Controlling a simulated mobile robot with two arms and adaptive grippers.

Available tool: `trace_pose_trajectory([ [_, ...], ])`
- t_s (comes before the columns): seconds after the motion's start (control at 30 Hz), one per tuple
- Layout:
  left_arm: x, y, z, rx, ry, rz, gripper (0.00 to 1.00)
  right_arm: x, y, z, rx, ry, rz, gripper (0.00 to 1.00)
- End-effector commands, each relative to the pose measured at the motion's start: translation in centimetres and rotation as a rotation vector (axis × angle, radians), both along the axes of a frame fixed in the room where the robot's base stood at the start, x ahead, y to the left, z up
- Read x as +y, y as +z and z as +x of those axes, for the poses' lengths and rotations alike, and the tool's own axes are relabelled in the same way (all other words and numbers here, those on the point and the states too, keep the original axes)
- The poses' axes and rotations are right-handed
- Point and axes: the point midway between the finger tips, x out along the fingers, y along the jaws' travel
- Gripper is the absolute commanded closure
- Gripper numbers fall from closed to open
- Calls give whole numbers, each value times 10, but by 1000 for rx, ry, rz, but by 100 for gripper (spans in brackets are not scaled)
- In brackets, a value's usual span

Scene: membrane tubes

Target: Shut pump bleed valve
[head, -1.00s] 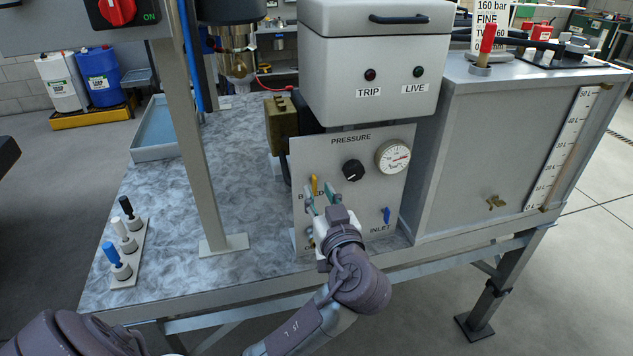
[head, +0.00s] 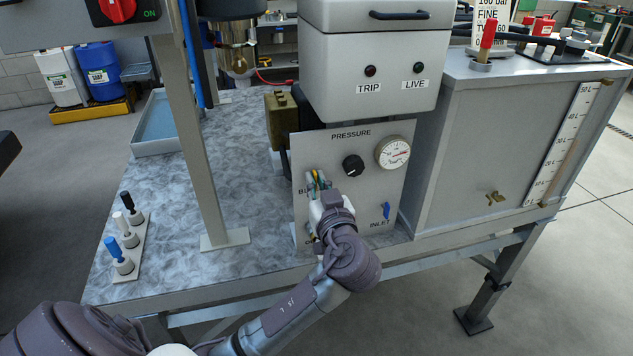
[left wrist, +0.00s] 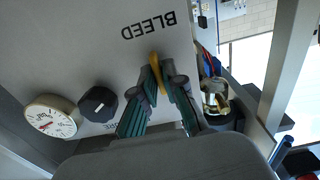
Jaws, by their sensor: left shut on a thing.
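The pump bleed valve is a yellow lever (head: 315,177) on the grey panel, beside the partly hidden BLEED label. In the left wrist view the yellow lever (left wrist: 154,59) runs between the green-padded fingers, with BLEED upside down beside it. My left gripper (head: 320,184) is at the panel, shut on the lever. The same gripper (left wrist: 160,76) fills the middle of the left wrist view, its fingertips on either side of the yellow piece. The lever's pivot is mostly hidden by the fingers. My right gripper is not in view.
The panel also carries a black pressure knob (head: 353,166), a round gauge (head: 393,153) and a blue inlet lever (head: 386,211). The grey box with TRIP and LIVE lamps (head: 372,55) overhangs above.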

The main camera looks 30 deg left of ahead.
Motion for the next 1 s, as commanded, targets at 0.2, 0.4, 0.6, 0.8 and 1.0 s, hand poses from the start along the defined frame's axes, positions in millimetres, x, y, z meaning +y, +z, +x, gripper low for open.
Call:
trace_pose_trajectory([
  [0.2,0,0,0,24,0,21,100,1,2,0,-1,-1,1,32],
  [0.4,0,1,0,101,1,84,100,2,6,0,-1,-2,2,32],
  [0.6,-1,2,1,227,1,191,100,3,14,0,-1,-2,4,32],
  [0.8,-1,2,1,373,1,316,100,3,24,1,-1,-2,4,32],
  [1.0,-2,2,2,518,0,440,100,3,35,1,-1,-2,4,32],
])
